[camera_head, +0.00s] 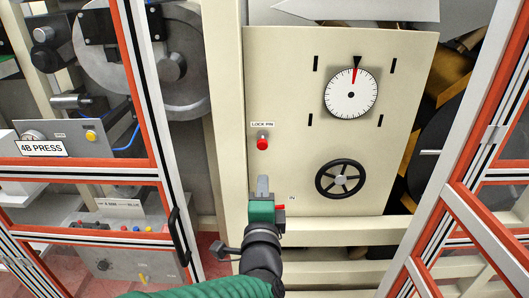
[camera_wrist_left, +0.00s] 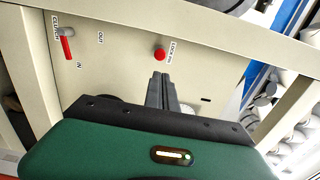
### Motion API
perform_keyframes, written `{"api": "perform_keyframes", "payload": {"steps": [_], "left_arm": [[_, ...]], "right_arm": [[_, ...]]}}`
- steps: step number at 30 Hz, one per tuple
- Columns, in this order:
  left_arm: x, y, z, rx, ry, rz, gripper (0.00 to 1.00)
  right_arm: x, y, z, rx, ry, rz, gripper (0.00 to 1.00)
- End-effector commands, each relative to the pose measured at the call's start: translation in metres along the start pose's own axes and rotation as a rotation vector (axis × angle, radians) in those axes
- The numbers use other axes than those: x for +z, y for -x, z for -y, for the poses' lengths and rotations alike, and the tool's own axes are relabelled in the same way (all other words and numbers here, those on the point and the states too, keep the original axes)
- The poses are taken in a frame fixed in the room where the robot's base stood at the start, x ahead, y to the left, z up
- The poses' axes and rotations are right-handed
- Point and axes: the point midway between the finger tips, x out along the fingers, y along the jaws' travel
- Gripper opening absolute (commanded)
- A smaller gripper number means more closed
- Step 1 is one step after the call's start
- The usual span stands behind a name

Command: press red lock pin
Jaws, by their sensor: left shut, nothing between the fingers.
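The red lock pin (camera_head: 262,143) sticks out of the cream panel (camera_head: 300,90) under a "LOCK PIN" label. It also shows in the left wrist view (camera_wrist_left: 160,54), just beyond my fingertips. My left gripper (camera_head: 263,181) is shut and empty, its fingers pointing up, just below the pin in the head view. In the left wrist view the closed fingers (camera_wrist_left: 160,76) sit a little below the pin, with a small gap between them in the picture. I cannot tell the depth gap. My right gripper is not in view.
The panel carries a white dial (camera_head: 350,94) with a red pointer and a black handwheel (camera_head: 340,179). A red clutch lever (camera_wrist_left: 67,45) shows in the left wrist view. Orange-edged guard doors (camera_head: 135,80) stand on both sides, with the 4B PRESS unit (camera_head: 60,148) behind the left one.

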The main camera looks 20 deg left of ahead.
Motion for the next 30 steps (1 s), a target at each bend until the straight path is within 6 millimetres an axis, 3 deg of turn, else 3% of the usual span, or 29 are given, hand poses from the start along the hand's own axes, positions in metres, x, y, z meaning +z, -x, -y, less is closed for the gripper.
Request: {"api": "perform_keyframes", "payload": {"steps": [18, 23, 30], "left_arm": [[0.002, -0.119, 0.002, 0.003, 0.000, 0.003, 0.00], [0.001, -0.132, 0.000, 0.002, 0.000, 0.000, 0.00], [0.001, -0.133, -0.001, 0.001, 0.000, 0.000, 0.00]], "right_arm": [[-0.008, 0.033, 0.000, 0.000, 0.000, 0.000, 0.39], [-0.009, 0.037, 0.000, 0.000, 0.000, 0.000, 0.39], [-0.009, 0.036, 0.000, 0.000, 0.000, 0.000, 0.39]]}}
